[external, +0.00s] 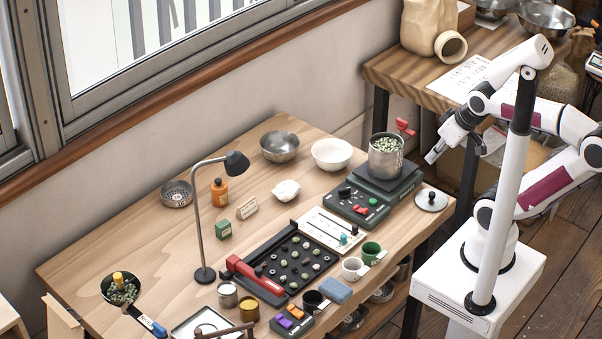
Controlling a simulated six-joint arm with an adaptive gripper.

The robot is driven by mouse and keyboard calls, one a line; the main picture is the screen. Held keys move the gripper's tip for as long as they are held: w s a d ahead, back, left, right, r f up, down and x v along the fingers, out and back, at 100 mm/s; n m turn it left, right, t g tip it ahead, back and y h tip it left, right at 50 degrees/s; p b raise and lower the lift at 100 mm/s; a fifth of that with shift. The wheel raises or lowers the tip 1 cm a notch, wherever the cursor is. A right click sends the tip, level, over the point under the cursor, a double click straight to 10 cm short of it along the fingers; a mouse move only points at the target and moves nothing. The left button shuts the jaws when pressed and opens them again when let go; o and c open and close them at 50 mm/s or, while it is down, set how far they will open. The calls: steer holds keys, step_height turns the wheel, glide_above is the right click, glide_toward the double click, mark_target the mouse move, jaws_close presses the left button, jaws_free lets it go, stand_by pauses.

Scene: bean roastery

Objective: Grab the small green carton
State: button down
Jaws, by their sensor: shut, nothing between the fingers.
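The small green carton (223,229) stands upright on the wooden table, left of the middle, just right of the lamp's pole. It has a pale label on its front. My gripper (432,158) is far to its right, raised in the air beside the metal pot at the table's right end. The gripper is shut and empty, pointing down and to the left. Nothing hides the carton from this view.
An orange bottle (219,193) and a small sign (247,208) are nearby. The table's left part is mostly clear.

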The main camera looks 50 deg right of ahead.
stand_by(0.3)
steer(key=c, duration=1.5)
jaws_free()
steer(key=shift+o, duration=0.2)
